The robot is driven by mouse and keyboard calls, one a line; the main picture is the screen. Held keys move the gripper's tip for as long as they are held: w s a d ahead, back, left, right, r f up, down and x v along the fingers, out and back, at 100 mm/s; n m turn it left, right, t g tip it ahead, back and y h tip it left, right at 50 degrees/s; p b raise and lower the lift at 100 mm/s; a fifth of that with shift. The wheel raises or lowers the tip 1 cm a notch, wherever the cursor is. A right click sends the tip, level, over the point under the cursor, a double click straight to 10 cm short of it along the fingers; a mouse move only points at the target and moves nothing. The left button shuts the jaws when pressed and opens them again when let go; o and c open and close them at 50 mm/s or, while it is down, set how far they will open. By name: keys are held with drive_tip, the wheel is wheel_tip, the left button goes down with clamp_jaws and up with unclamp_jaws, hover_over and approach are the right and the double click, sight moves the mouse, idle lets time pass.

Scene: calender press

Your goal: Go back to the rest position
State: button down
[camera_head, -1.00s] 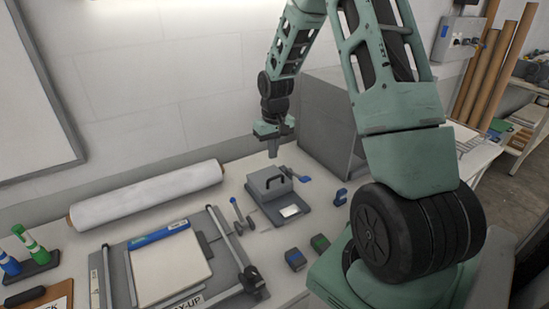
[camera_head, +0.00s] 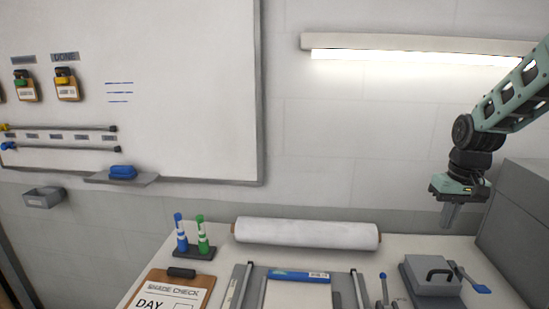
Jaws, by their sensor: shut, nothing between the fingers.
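My gripper (camera_head: 451,214) hangs from my arm at the right of the head view, pointing down. Its fingers are together and hold nothing.
A white roll (camera_head: 305,233) lies along the wall. Blue and green markers (camera_head: 190,235) stand in a holder left of it. A clipboard (camera_head: 170,291) and a flat press bed with a blue-edged pad (camera_head: 300,288) are in front. A whiteboard (camera_head: 190,80) hangs on the wall.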

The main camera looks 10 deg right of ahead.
drive_tip(key=s+a+f+n+b, duration=0.1)
drive_tip(key=s+a+n+b, duration=0.2)
drive_tip(key=a, duration=0.9)
drive_tip(key=s+a+f+n, duration=0.15)
drive_tip(key=s+a, duration=0.35)
drive_tip(key=a, duration=0.6)
drive_tip(key=s+a+f+n+b, duration=0.2)
drive_tip(key=s+a+n, duration=0.3)
drive_tip(key=s+a, duration=0.5)
drive_tip(key=s, duration=0.6)
drive_tip(key=shift+s+a+f+n+g, duration=0.15)
drive_tip(key=shift+s+f+n+g, duration=0.1)
drive_tip(key=shift+n+g, duration=0.1)
